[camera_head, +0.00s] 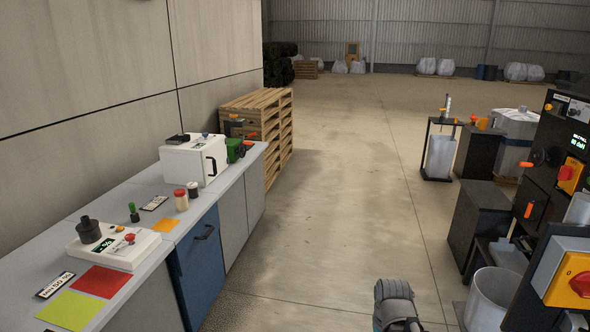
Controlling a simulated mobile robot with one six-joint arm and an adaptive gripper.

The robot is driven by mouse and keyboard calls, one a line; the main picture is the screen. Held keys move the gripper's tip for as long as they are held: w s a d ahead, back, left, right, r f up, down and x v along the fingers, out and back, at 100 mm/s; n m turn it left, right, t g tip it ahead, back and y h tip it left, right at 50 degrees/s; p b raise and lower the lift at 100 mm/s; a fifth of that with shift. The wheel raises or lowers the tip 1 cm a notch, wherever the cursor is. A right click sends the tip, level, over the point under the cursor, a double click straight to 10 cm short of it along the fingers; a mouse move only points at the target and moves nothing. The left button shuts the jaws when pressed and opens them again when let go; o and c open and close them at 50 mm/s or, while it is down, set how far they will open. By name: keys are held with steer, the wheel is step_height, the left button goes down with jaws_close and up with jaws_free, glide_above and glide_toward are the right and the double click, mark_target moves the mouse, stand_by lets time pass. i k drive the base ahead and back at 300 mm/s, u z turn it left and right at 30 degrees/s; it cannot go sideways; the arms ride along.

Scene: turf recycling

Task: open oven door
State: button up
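A white box-shaped oven (187,161) stands on the far part of the grey bench along the left wall. Its front, with a dark upright handle (211,166), faces the aisle, and the door looks shut. Small dark items sit on top of the oven. A grey rounded part of my arm shows at the bottom edge, right of centre, well apart from the oven across the floor. My gripper is not visible in this view.
The bench (150,196) carries a white scale-like device (113,246), small jars and coloured sheets. A blue cabinet (199,265) is beneath. Wooden pallets (262,125) stand beyond. Dark machinery (562,160) and a grey bin (494,298) line the right. The aisle floor between is clear.

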mark_target(220, 159)
steer(key=u, duration=0.15)
steer(key=i, duration=1.6)
steer(key=u, duration=0.45)
steer(key=i, duration=0.85)
steer(key=u, duration=0.4)
steer(key=i, duration=1.45)
steer(key=u, duration=0.3)
